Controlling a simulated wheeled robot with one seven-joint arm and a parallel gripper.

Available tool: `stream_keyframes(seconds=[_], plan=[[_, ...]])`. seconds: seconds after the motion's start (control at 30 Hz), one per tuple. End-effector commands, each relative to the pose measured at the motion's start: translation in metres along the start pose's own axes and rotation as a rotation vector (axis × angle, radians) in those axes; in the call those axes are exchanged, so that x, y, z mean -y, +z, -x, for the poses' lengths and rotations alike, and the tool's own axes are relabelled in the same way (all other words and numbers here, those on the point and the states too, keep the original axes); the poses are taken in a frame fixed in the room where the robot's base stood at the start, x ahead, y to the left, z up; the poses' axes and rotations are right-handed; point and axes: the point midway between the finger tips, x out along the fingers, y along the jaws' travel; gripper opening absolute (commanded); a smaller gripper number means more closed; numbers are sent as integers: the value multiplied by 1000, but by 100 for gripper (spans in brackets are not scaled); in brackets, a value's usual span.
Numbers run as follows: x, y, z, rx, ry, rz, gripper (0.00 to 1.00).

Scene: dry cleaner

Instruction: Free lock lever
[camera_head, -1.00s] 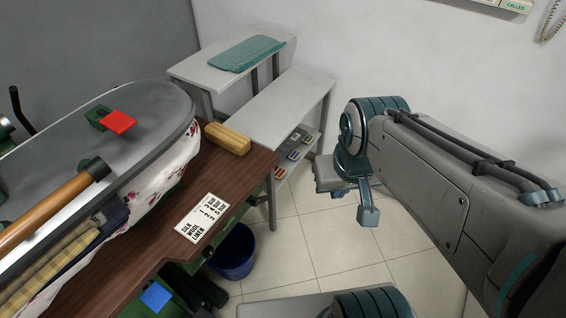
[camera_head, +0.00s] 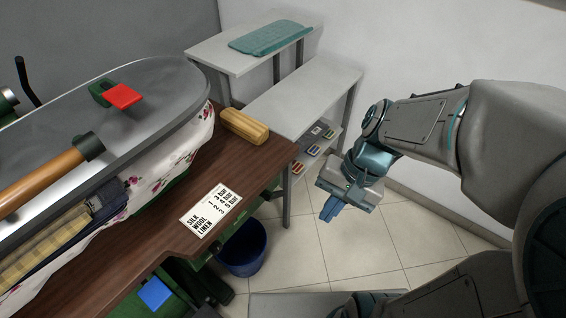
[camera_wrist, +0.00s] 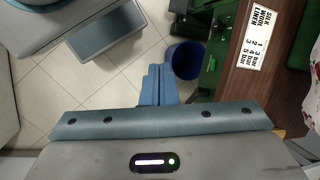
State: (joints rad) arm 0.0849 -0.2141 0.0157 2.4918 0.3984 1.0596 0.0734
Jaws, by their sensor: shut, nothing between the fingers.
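The press on the left has a grey upper plate (camera_head: 150,85). A red tab (camera_head: 124,97) on a small green bracket (camera_head: 101,91) sits on that plate. A wooden bar handle (camera_head: 40,182) with a dark end fitting (camera_head: 89,147) lies nearer the front left. Which of these is the lock lever, I cannot tell for sure. My gripper (camera_head: 331,212) is shut and empty, pointing down over the floor, right of the wooden counter and apart from the press. In the wrist view its blue fingers (camera_wrist: 158,80) are together; neither the red tab nor the wooden handle shows there.
A wooden counter (camera_head: 170,232) carries a wooden block (camera_head: 244,126) and a pressure card (camera_head: 210,210). Below are a blue pedal (camera_head: 155,293) and a blue bin (camera_head: 245,249). White shelves (camera_head: 300,95) stand behind, with a folded teal cloth (camera_head: 270,38). The floor between counter and arm is free.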

Motion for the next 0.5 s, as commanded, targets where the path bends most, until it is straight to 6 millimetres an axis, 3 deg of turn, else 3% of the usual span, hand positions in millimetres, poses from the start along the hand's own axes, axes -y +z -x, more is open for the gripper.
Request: stream_keyframes(seconds=[0.03,0.1,0.27,0.5], plan=[[-2,-7,-37,85,-43,-82,0],[4,-10,-64,192,-110,-194,0],[20,-26,-120,424,-267,-457,0],[36,-75,-195,743,-514,-863,0]])
